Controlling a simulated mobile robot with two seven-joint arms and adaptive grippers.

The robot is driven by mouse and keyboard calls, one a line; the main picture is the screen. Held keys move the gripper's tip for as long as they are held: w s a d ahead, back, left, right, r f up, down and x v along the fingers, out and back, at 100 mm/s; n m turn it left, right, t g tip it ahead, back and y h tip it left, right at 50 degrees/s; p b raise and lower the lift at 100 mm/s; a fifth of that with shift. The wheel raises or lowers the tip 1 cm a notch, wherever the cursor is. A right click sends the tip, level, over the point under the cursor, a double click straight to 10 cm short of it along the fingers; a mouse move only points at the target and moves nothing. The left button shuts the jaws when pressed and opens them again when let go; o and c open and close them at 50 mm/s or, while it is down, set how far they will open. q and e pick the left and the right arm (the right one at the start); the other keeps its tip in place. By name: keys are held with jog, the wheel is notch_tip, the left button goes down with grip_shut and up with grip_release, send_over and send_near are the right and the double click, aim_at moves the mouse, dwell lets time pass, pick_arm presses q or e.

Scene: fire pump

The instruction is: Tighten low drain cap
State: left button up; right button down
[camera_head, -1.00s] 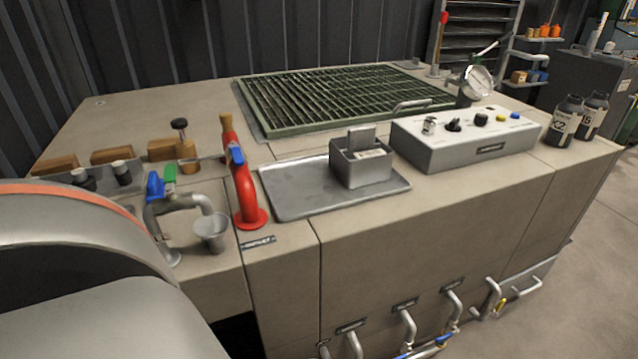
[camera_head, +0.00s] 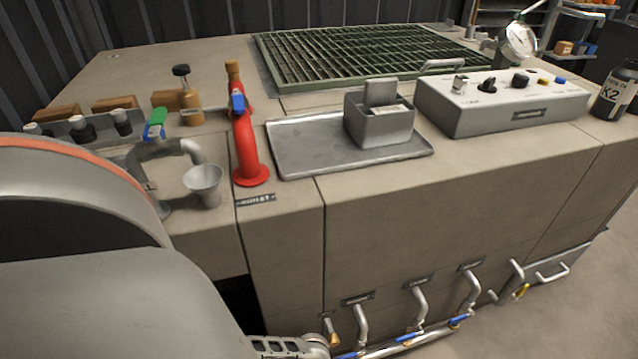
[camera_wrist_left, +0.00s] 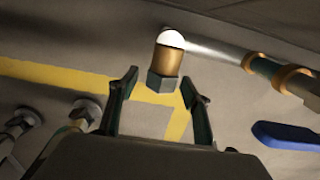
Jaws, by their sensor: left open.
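My left gripper (camera_wrist_left: 158,100) is open in the left wrist view, its two fingers apart. A brass fitting with a grey hex end and a bright white tip (camera_wrist_left: 167,62), which looks like the drain cap, lies ahead between the fingertips. The fingers do not appear to touch it. In the head view part of my left gripper (camera_head: 290,347) shows at the bottom edge, near the low pipes on the front of the cabinet. A small brass fitting (camera_head: 328,325) is beside it; I cannot tell whether it is the same one. My right gripper is not in view.
Grey pipes (camera_head: 420,300) with blue handles run low along the cabinet front. In the left wrist view a blue handle (camera_wrist_left: 285,135) lies at right and a pipe with brass collars (camera_wrist_left: 262,65) at upper right. A red outlet post (camera_head: 245,145) stands on top.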

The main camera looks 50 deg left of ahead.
pick_arm(q)
jog(key=shift+w, duration=0.15)
jog(key=c, duration=1.1)
jog(key=shift+f+g+y, duration=0.1)
jog(key=shift+g+y, duration=0.2)
jog(key=shift+g, duration=0.3)
jog(key=o, duration=1.1)
notch_tip(320, 180, up, 12)
jog(key=w, duration=0.1)
jog(key=shift+w+d, duration=0.25)
jog(key=shift+d, duration=0.05)
